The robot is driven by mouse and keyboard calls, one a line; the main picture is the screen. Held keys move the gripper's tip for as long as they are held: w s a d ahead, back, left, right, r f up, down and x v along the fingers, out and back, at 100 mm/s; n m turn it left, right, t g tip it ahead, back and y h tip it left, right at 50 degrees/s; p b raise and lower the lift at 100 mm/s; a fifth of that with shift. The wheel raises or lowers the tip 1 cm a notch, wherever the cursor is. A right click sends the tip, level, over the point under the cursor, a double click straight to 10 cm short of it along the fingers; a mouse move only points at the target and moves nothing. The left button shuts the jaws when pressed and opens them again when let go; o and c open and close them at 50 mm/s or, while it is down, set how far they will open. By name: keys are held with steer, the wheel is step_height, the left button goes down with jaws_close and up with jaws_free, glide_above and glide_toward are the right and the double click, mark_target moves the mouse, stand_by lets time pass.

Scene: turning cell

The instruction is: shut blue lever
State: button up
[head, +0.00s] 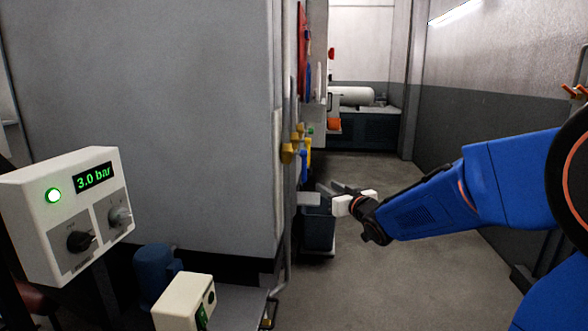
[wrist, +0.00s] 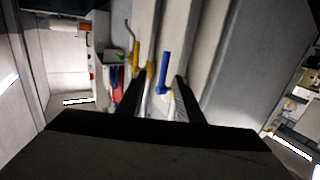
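The blue lever (head: 306,158) is on the side of the large grey cabinet, seen nearly edge-on and small in the head view. In the wrist view the blue lever (wrist: 164,70) stands lengthwise up the picture, with a yellow fitting at its lower end. My gripper (head: 328,188) is below and slightly right of the lever in the head view. In the wrist view my gripper (wrist: 162,80) has its two dark fingers apart with nothing held, and the lever appears between and beyond their tips. I cannot tell the exact gap.
A yellow lever (wrist: 136,55) is left of the blue one in the wrist view. The grey cabinet (head: 150,100) fills the left of the head view, with a control box (head: 70,210) reading 3.0 bar. A dark bin (head: 319,230) stands below my gripper. The aisle floor (head: 400,270) is clear.

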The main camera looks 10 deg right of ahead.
mark_target(304, 167)
steer(key=w+a, duration=0.3)
steer(key=w, duration=0.6)
steer(key=w+a+y, duration=0.1)
steer(key=w+a, duration=0.2)
steer(key=w, duration=0.6)
steer(key=shift+w+r, duration=0.15)
steer(key=shift+r, duration=0.05)
jaws_close()
